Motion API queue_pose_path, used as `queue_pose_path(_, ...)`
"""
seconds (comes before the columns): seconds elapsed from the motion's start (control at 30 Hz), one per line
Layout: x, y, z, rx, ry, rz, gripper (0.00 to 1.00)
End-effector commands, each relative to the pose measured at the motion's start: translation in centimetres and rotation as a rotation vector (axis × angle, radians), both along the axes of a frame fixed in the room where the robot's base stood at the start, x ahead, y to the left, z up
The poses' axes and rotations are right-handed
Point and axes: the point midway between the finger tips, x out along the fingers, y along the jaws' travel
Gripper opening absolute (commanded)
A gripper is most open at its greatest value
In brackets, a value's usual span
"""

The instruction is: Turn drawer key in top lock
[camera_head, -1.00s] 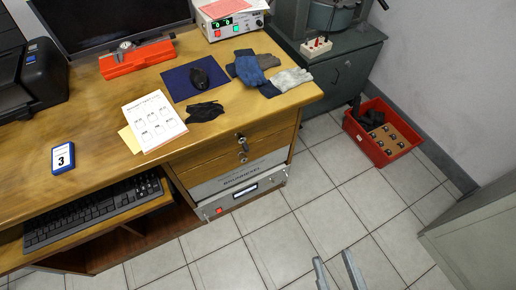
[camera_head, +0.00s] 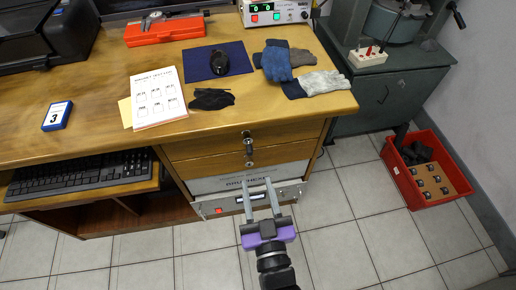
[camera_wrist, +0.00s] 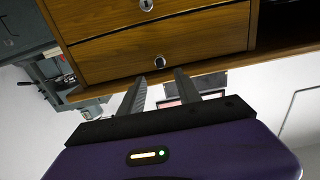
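The top lock (camera_head: 246,134) is on the upper drawer (camera_head: 205,146) of the wooden desk, with a dark key-like piece (camera_head: 248,147) hanging at it. A second lock (camera_head: 250,163) is on the drawer below. My gripper (camera_head: 257,183) is open and empty, its two fingers apart and pointing toward the drawers, in front of and below the locks in the head view. The wrist view looks inverted. There, a lock with a dark ring (camera_wrist: 159,62) shows just beyond the fingertips (camera_wrist: 160,76), and another lock (camera_wrist: 146,5) is at the top edge.
The desk top holds gloves (camera_head: 290,66), a mouse on a blue pad (camera_head: 205,59), papers (camera_head: 158,97) and a keyboard (camera_head: 80,174) below. A green cabinet (camera_head: 372,92) and a red crate (camera_head: 416,202) stand right. Tiled floor (camera_head: 350,235) is clear.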

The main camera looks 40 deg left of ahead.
Motion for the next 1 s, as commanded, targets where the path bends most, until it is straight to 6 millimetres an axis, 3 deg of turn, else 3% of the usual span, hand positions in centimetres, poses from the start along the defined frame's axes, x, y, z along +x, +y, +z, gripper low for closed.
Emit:
queue_pose_path(0.6, 5.0, 5.8, -0.2, 0.003, -0.003, -0.002, 0.40)
queue_pose_path(1.0, 5.9, 6.8, 0.0, 0.001, -0.001, -0.001, 0.40)
